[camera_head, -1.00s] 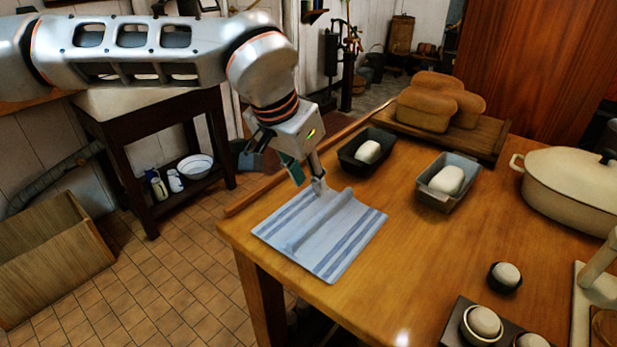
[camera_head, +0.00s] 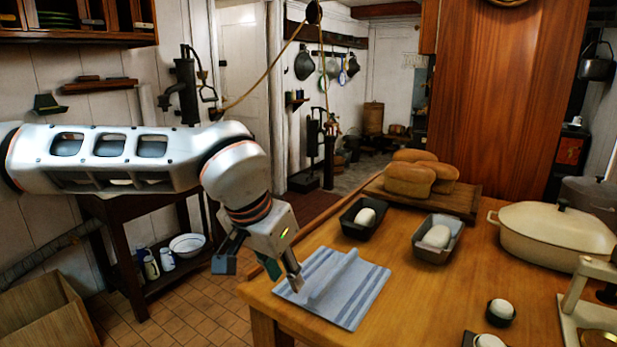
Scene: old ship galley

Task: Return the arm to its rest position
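My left arm reaches in from the left side of the head view. Its gripper (camera_head: 258,270) hangs at the table's left edge, beside the striped cloth, with its fingers spread apart and nothing between them. One fingertip overlaps the cloth's left edge in the picture; I cannot tell whether it touches. The blue and white striped cloth (camera_head: 350,297) lies on the wooden table (camera_head: 430,300) with a raised fold along its middle. My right gripper is not in view.
Two dark tins (camera_head: 357,228) (camera_head: 428,255) with pale dough stand behind the cloth. Loaves (camera_head: 409,180) sit on a board at the back. A cream pot (camera_head: 550,235) stands right. A side table (camera_head: 120,240) and wooden crate (camera_head: 45,318) are at left.

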